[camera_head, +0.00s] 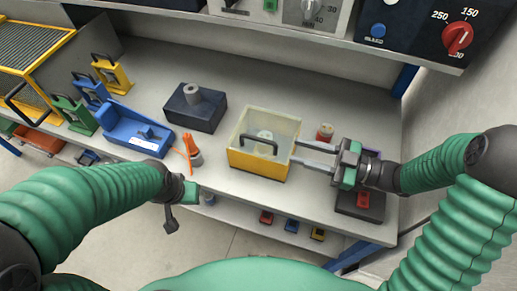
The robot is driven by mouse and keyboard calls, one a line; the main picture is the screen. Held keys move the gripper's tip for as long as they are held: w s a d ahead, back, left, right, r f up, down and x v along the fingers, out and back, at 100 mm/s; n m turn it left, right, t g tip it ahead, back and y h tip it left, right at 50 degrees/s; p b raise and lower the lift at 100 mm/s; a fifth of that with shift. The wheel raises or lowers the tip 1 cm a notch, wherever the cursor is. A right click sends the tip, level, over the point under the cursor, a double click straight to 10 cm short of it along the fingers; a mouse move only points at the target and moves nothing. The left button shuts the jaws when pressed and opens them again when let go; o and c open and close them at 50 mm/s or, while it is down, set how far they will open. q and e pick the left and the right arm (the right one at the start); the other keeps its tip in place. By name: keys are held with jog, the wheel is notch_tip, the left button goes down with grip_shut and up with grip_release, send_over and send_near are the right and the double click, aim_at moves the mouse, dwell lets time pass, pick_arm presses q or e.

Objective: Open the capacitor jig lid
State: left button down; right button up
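The capacitor jig is a yellow box (256,164) with a clear, pale-edged lid (284,127) on the workbench. The lid looks closed over the base. A dark handle (259,141) is on its front, and a pale round shape shows through the clear top. My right gripper (294,151) comes in from the right, its two long fingers apart. Their tips are at the jig's right side; I cannot tell if they touch it. My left gripper (181,206) is in front of the bench's front edge, away from the jig. Its fingers are not clear enough to judge.
A dark block with a grey knob (192,110), a blue fixture (130,131) and an orange-tipped tool (195,154) are left of the jig. A red cylinder (324,133) and a dark box with a red top (362,203) are near my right gripper. An instrument shelf (270,31) overhangs behind.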

aim_at(244, 135)
jog(key=x, duration=1.1)
jog(key=shift+w+a+b, duration=0.1)
jog(key=shift+a+b, duration=0.15)
jog(key=shift+b, duration=0.1)
jog(key=shift+r, duration=0.1)
grip_shut()
dwell(0.5)
